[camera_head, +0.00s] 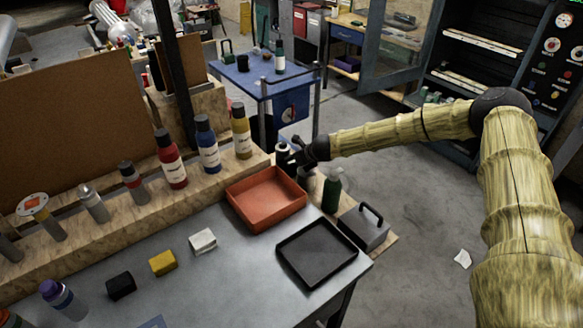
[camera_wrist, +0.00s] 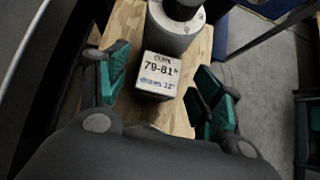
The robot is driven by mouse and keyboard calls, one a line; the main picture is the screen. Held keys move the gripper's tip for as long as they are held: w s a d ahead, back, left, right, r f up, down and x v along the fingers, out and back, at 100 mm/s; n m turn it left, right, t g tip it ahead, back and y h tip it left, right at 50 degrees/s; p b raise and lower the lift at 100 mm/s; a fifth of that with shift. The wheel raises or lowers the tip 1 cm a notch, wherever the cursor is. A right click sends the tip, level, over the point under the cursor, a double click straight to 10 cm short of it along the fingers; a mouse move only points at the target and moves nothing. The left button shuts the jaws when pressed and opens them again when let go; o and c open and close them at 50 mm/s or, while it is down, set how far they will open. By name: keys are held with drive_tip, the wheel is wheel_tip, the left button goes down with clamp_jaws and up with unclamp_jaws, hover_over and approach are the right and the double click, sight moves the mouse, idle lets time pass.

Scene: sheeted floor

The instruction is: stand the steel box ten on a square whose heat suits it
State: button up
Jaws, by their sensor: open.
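My gripper (camera_head: 288,156) is at the end of my outstretched arm, over the wooden board behind the orange tray. In the wrist view, the open green-padded fingers (camera_wrist: 165,88) stand either side of a small pale box (camera_wrist: 160,75) on the wood. Its label reads 79-81°; the smaller lines are hard to read. I see no contact with either finger. A grey cylinder (camera_wrist: 174,35) with a dark top stands just behind the box. A grey box with a black handle (camera_head: 362,229) stands at the board's near right. I cannot make out a ten or any marked heat squares.
An orange tray (camera_head: 234,204) and a black tray (camera_head: 287,258) lie on the grey table. A green bottle (camera_head: 331,190) stands near my gripper. Several bottles line the wooden ledge (camera_head: 100,228). Black, yellow and white blocks (camera_head: 203,241) lie in front. Floor at right is mostly clear.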

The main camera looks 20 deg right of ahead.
drive_tip(key=c, duration=1.3)
drive_tip(key=shift+r, duration=0.1)
drive_tip(key=shift+c, duration=0.7)
drive_tip(key=shift+r, duration=0.1)
